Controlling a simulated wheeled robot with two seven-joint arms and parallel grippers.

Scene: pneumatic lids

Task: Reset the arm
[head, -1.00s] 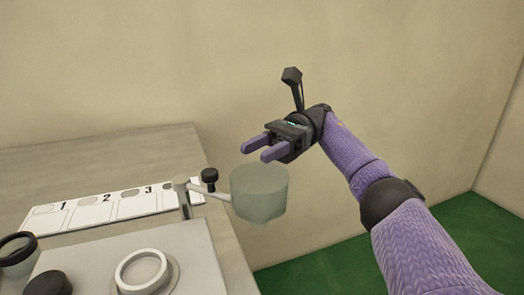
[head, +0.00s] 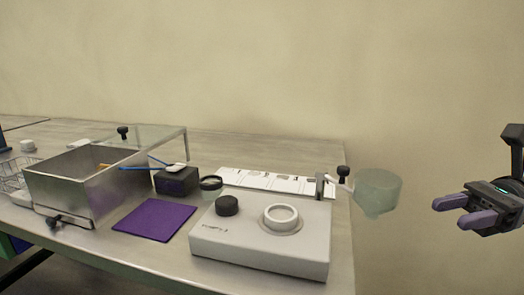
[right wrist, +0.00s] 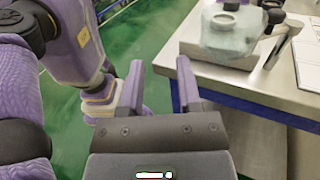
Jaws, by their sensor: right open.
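My right gripper (head: 466,209) is at the right edge of the head view, in the air to the right of the table. Its two purple fingers are apart with nothing between them. The right wrist view also shows the open gripper (right wrist: 158,85), empty, with green floor beyond it. A greenish translucent cup-shaped piece (head: 377,192) sits on the end of an arm at the right side of a white device (head: 260,240). It stands left of my gripper, apart from it, and also shows in the right wrist view (right wrist: 226,35). My left gripper is not in view.
The table holds a purple mat (head: 153,220), a metal bin (head: 88,192), a dark box (head: 177,181), a black-rimmed jar (head: 211,186), a black knob (head: 227,205) and a numbered card strip (head: 255,181). Right of the table edge there is free air over the floor.

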